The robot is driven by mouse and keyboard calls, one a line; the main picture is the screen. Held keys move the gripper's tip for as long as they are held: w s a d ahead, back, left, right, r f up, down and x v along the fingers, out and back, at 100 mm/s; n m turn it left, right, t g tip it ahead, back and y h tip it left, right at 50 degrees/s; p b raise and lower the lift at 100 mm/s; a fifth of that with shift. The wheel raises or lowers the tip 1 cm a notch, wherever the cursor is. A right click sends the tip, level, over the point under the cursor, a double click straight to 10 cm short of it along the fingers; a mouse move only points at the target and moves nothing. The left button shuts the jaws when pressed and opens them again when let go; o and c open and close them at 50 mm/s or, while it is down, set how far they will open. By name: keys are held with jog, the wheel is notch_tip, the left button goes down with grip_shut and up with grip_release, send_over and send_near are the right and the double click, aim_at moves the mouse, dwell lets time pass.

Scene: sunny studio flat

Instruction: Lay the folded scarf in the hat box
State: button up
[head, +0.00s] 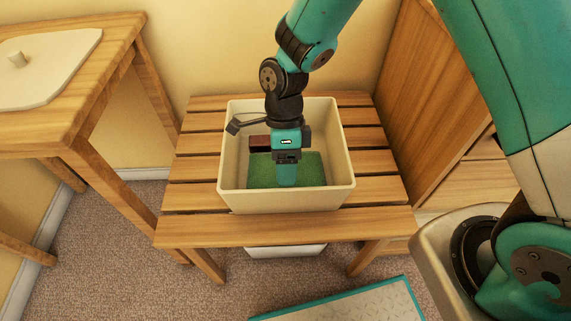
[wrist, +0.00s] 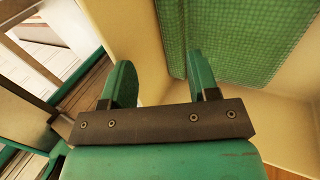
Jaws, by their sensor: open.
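The hat box (head: 345,165) is a cream, open-topped box standing on a slatted wooden bench. The green folded scarf (head: 312,170) lies inside it, flat on the bottom as far as I can see. My gripper (head: 287,182) reaches down into the box, in front of the scarf in the head view and hiding part of it. In the wrist view my gripper (wrist: 162,80) has its two fingers apart with nothing between them. The textured green scarf (wrist: 245,40) shows there beyond the right finger, beside the cream box wall (wrist: 125,25).
A dark reddish-brown item (head: 259,143) sits in the box at its back left. A cream lid with a knob (head: 45,70) lies on the wooden table at left. A wooden cabinet (head: 425,95) stands close on the right. A pale tray-like thing (head: 285,251) shows under the bench.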

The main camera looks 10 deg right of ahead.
notch_tip(320, 180, up, 18)
jog(key=w+d+n+t+y+p, duration=0.1)
jog(key=w+d+n+p, duration=0.15)
jog(key=n, duration=0.45)
jog(key=s+d+r+n+t+y, duration=0.1)
jog(key=s+r+n+t, duration=0.1)
jog(key=s+r+n, duration=0.2)
jog(key=s+d+r+n+t+y, duration=0.1)
jog(key=s+r+n, duration=0.3)
jog(key=s+n, duration=0.6)
jog(key=d+n+t, duration=0.1)
jog(key=n, duration=0.5)
jog(key=shift+s+d+r+p, duration=0.2)
jog(key=shift+r+p, duration=0.1)
jog(key=shift+p, duration=0.1)
jog(key=shift+s+a, duration=0.1)
